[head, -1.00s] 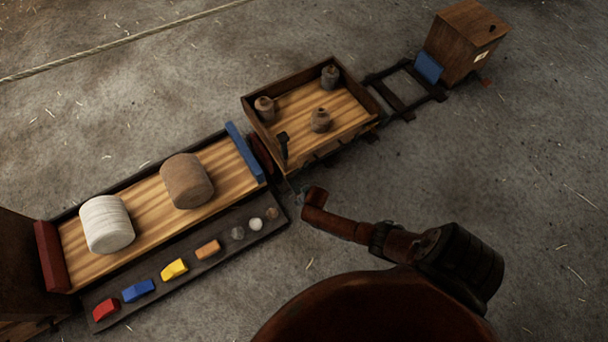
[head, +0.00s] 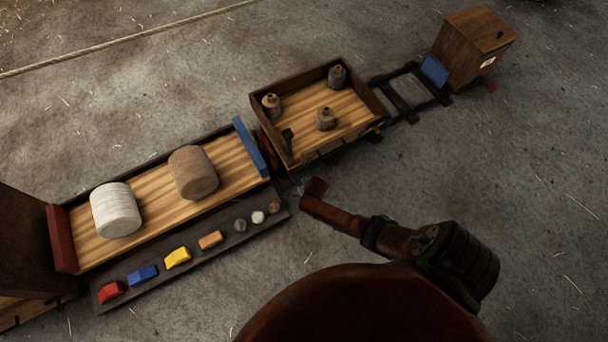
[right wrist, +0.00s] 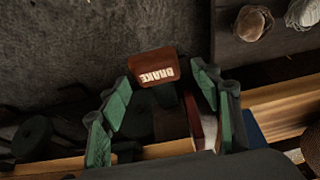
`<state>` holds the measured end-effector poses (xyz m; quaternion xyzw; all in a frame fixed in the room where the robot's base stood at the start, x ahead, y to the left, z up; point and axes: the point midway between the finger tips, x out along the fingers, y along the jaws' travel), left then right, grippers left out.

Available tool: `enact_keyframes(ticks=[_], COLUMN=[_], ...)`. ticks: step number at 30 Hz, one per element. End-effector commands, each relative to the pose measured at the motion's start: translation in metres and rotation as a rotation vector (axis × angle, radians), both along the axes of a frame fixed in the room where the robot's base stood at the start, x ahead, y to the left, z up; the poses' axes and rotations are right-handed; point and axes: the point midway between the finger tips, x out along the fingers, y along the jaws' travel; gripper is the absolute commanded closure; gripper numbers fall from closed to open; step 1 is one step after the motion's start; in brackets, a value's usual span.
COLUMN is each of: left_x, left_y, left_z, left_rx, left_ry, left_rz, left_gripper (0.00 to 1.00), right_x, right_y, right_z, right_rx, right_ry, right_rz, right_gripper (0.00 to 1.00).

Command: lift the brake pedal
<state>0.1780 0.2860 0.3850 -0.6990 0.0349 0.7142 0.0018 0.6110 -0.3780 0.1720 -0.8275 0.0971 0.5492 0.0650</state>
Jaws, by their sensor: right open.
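The brake pedal (right wrist: 153,66) is a red-brown plate with pale lettering in the right wrist view. It sits just beyond and between the fingertips of my right gripper (right wrist: 161,76), whose green fingers are spread apart with nothing held. I cannot tell whether a finger touches the pedal. In the head view my red-brown right arm reaches up from below to the lower corner of the open wagon, near the gap between the two wagons. I cannot make out the pedal there. My left gripper is not in view.
The open wagon (head: 349,119) holds several small weights and a dark post (head: 287,141). The flat wagon at left carries a white roll (head: 116,210) and a brown roll (head: 193,173). A dark board (head: 225,240) with coloured blocks lies alongside. A wooden box (head: 472,45) stands upper right.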

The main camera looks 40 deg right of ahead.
Motion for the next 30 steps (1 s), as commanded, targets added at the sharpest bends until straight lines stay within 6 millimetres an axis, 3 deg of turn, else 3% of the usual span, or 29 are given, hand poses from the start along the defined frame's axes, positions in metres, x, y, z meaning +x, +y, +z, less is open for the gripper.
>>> enact_keyframes(ticks=[8, 13, 30], left_x=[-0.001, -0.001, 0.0], left_y=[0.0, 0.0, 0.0], left_z=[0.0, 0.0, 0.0], left_rx=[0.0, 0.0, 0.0], left_ry=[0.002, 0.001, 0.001], left_rz=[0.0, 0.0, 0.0], left_gripper=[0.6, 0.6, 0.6], right_x=[-0.003, -0.008, -0.038], right_y=[0.001, 0.002, 0.008], right_z=[0.0, 0.011, 0.089], right_rx=[0.001, 0.003, 0.0], right_ry=[0.004, 0.003, 0.002], right_rz=[-0.001, -0.001, 0.0], right_gripper=[0.42, 0.42, 0.42])
